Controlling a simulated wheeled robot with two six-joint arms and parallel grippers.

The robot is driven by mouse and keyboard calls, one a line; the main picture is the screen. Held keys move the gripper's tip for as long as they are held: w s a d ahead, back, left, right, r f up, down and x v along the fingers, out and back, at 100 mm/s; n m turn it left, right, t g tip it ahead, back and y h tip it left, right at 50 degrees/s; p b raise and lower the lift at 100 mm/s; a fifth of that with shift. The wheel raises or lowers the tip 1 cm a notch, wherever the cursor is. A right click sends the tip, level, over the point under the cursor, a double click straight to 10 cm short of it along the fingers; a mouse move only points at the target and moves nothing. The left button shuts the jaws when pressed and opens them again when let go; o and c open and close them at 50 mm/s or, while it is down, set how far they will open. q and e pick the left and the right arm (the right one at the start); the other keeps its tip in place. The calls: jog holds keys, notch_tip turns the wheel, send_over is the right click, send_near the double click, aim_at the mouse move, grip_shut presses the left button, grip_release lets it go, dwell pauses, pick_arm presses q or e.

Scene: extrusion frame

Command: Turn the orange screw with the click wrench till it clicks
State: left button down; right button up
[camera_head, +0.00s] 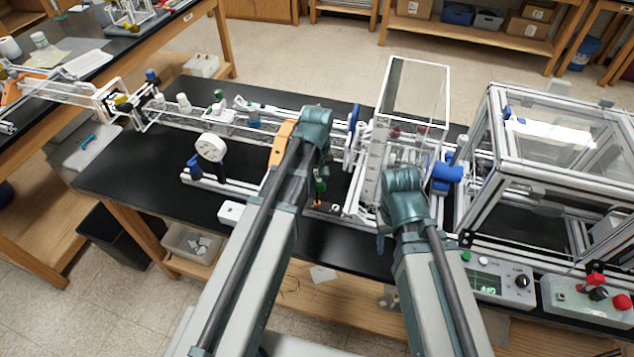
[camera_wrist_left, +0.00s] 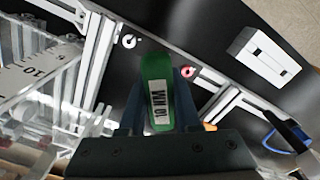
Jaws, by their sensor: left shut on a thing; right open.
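My left gripper (camera_head: 319,168) is shut on the green click wrench (camera_head: 320,187). In the left wrist view the wrench's green handle (camera_wrist_left: 157,75), with a "10 NM" label, stands between the fingers (camera_wrist_left: 155,108). The orange screw (camera_head: 317,204) shows just below the wrench in the head view. It shows as a reddish ring (camera_wrist_left: 188,72) right of the handle in the left wrist view. The wrench's tip is hidden, so I cannot tell whether it touches the screw. My right gripper (camera_head: 390,225) is open, right of the wrench, its fingers mostly hidden.
A pale ring (camera_head: 335,208) sits right of the screw. A white box (camera_head: 230,212) and a dial gauge (camera_head: 211,148) stand to the left. A clear upright panel (camera_head: 412,95) and a framed enclosure (camera_head: 560,135) crowd the right. The black table is bare at front left.

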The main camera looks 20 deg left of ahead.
pick_arm(q)
jog(key=shift+f+b, duration=0.6)
jog(key=shift+b, duration=0.05)
dwell(0.7)
jog(key=shift+m, duration=0.7)
jog(key=shift+m, duration=0.8)
jog(key=shift+m, duration=0.7)
